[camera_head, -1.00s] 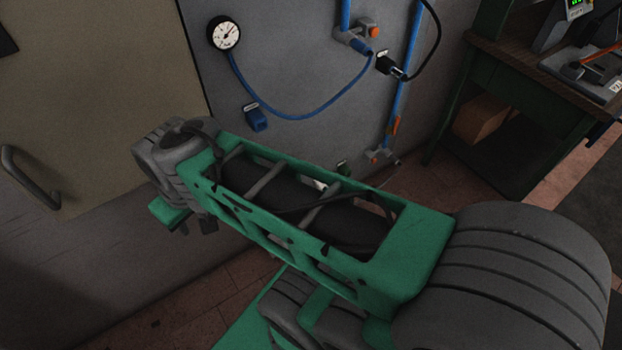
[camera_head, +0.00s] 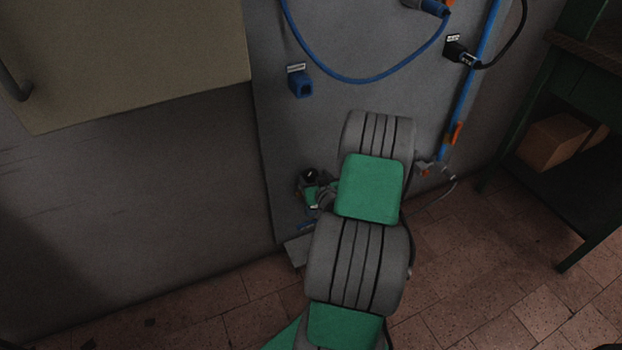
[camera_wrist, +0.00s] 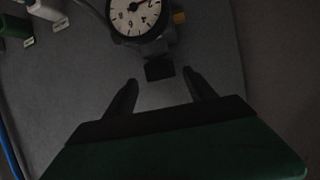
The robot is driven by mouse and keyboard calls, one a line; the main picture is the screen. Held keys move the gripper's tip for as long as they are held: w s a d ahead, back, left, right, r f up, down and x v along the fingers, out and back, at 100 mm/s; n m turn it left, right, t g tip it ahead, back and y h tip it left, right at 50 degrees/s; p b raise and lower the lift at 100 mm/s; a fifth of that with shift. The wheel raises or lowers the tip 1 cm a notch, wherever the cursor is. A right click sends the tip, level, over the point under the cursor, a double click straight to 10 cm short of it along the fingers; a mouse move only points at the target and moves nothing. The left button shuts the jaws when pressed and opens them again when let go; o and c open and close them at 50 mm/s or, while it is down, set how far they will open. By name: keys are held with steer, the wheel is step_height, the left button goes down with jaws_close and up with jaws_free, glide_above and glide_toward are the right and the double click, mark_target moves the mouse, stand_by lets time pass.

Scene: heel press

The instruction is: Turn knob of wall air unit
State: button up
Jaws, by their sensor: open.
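The wall air unit shows in the wrist view as a round white dial gauge (camera_wrist: 139,14), upside down in the picture, with a short dark knob (camera_wrist: 159,68) just below it. My gripper (camera_wrist: 160,87) is open and empty. Its two dark fingers point at the panel, one on each side of the knob in the picture, with gaps to it. Whether the knob is between the fingertips in depth, I cannot tell.
A blue hose (camera_head: 355,80) hangs in a loop above, beside a blue plug (camera_head: 300,82). A blue pipe (camera_head: 470,95) with an orange valve runs down the panel at right. A green bench (camera_head: 585,75) holds a cardboard box (camera_head: 553,142) at right. The tiled floor at lower right is clear.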

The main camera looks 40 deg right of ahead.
mark_target(312, 176)
steer(key=x, duration=0.4)
steer(key=shift+a, duration=0.1)
steer(key=c, duration=1.4)
